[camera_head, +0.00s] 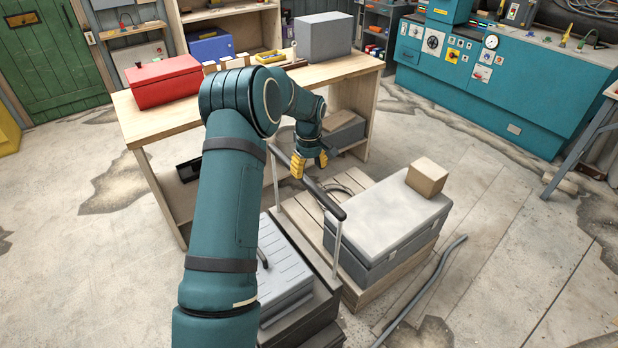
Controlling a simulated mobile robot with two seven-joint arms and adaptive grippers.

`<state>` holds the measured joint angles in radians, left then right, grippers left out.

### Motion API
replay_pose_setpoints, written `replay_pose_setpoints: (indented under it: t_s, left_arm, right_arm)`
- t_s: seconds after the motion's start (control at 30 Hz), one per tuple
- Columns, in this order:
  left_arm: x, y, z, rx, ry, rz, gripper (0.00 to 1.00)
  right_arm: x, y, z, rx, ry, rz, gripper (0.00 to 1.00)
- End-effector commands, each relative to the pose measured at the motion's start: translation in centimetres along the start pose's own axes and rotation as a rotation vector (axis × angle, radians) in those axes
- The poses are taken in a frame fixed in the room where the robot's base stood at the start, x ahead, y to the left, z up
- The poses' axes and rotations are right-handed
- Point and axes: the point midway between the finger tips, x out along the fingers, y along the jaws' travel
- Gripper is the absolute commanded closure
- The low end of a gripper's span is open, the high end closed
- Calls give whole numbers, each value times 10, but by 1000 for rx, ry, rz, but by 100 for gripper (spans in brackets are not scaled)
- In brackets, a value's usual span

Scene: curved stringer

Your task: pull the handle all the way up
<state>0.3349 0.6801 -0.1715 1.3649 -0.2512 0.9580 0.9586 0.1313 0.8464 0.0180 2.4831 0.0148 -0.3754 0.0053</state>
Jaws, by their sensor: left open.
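The handle is a dark bar (327,202) on two thin pale metal posts, running diagonally from upper left to lower right. It stands raised on its posts beside a grey case (283,268) at the lower middle. My left arm comes in from the lower left and bends over toward the bar. My left gripper (310,163) is open, with yellow fingertips pointing down at the bar's upper-left half. One fingertip overlaps the bar in the picture, the other shows to its right. I cannot tell whether they touch it. My right gripper is not in view.
A grey chest (388,215) with a small cardboard box (427,176) stands on a wooden pallet right of the handle. A wooden workbench (162,121) with a red toolbox (164,80) is behind. A grey hose (432,280) lies on the open floor at the right.

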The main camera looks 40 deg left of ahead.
Motion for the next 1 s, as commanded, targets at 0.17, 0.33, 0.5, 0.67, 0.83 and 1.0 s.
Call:
replay_pose_setpoints:
  t_s: [0.17,0.33,0.5,0.67,0.83,1.0]
  left_arm:
    - [-38,1,0,0,2,3,42]
    - [-62,0,0,0,2,3,42]
    - [-72,0,0,1,1,1,42]
    - [-74,0,0,0,0,0,42]
    - [-73,0,0,0,0,1,42]
    - [-73,0,0,0,0,1,42]
  right_arm:
    - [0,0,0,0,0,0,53]
    - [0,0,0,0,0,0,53]
    - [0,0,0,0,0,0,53]
    - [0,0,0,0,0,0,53]
    - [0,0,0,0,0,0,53]
    - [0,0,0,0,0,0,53]
